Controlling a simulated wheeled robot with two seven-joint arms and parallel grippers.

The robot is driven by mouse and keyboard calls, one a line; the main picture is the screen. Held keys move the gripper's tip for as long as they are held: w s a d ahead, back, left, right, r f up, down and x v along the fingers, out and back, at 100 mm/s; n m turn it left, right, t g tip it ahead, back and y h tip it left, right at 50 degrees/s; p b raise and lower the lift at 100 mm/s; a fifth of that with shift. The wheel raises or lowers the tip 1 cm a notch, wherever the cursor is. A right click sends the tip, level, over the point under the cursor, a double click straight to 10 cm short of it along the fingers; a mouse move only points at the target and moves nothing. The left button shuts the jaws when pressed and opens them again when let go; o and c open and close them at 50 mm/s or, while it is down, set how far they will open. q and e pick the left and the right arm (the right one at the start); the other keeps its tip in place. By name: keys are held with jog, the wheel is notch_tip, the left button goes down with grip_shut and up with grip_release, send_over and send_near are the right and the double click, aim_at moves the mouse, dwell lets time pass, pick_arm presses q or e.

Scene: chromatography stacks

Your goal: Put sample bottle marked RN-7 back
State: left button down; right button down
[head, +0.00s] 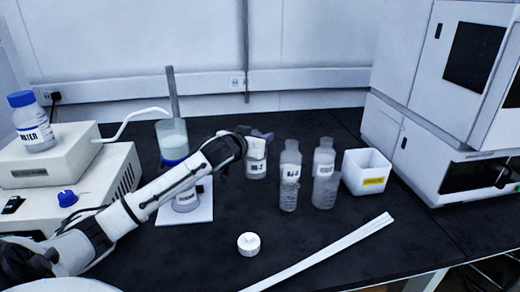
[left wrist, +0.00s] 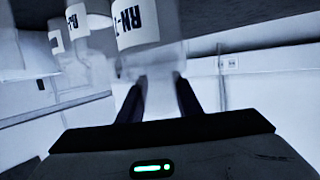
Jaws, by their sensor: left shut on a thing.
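My left gripper (head: 262,136) comes in from the left in the head view, shut on a clear bottle (head: 256,168) with a white label. The bottle is upright in the head view, at the left end of a group of bottles. I cannot tell whether its base touches the bench. Two similar bottles, one marked like RJ (head: 289,190) and one farther right (head: 324,188), stand to its right. My right gripper is not in view.
A white bin (head: 362,178) with a yellow label stands right of the bottles. A labelled vessel (head: 187,201) on a white mat (head: 200,212) is partly behind my arm. A white cap (head: 249,244) and long white strips (head: 325,250) lie in front. A blue-capped WATER bottle (head: 33,125) is far left.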

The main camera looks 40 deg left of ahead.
pick_arm(q)
jog(key=shift+f, duration=1.7)
jog(key=c, duration=1.3)
grip_release()
jog(key=shift+v, duration=3.8)
